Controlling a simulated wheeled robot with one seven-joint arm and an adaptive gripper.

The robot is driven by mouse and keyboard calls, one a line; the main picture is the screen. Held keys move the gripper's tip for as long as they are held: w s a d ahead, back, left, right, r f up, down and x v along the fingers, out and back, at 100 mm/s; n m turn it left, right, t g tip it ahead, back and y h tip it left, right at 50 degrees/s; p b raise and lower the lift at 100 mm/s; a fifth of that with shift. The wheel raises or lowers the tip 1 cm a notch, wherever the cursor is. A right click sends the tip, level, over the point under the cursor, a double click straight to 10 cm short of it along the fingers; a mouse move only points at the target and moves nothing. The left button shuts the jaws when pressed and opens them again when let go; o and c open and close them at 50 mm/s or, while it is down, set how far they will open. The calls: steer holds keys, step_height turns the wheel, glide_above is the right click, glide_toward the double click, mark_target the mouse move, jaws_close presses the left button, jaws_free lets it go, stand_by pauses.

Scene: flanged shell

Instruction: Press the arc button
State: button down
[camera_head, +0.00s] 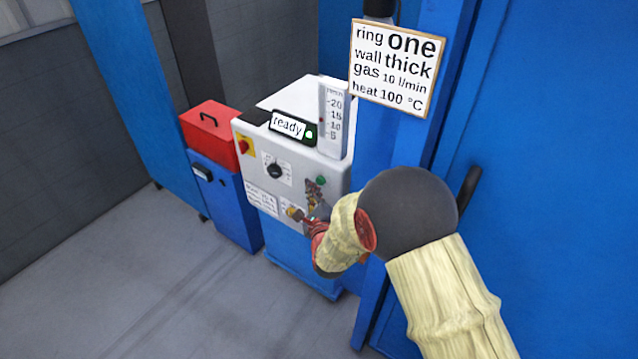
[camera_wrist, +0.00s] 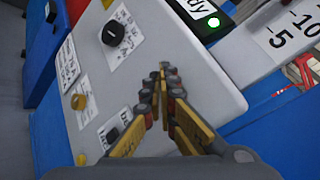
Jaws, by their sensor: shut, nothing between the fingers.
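The machine's control panel (camera_head: 247,165) carries several controls, and their small labels are too small to read, so I cannot tell which is the arc button. A green button (camera_head: 321,180) sits on its right side, just above my gripper (camera_head: 314,187). A yellow button (camera_head: 291,212) is low on the panel; it also shows in the wrist view (camera_wrist: 78,102). My gripper (camera_wrist: 163,70) is shut and empty, its fingertips together in front of the panel. I cannot tell whether they touch it. In the wrist view the green button is not visible, and the fingers cover part of the panel.
A black knob (camera_head: 275,170) and a red-and-yellow switch (camera_head: 243,146) are on the panel's left. A black switch (camera_wrist: 112,134) is beside my fingers. The display (camera_head: 291,127) reads "ready" with a green light. A flow gauge (camera_head: 334,120) stands right; a sign (camera_head: 396,66) hangs above.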

steer(key=shift+w+d+b, duration=0.2)
steer(key=shift+w+b, duration=0.05)
steer(key=shift+b, duration=0.05)
steer(key=shift+w+d+b, duration=0.3)
steer(key=shift+w+b, duration=0.05)
steer(key=shift+w, duration=0.05)
stand_by(0.9)
stand_by(0.3)
steer(key=shift+s+a+b, duration=0.3)
steer(key=shift+s+a, duration=0.25)
steer(key=shift+s, duration=0.2)
steer(key=shift+s+a+b, duration=0.3)
steer(key=shift+s+a, duration=0.5)
steer(key=shift+s, duration=0.2)
steer(key=shift+s+a+b, duration=0.25)
steer(key=shift+s+a, duration=0.5)
steer(key=shift+s, duration=0.25)
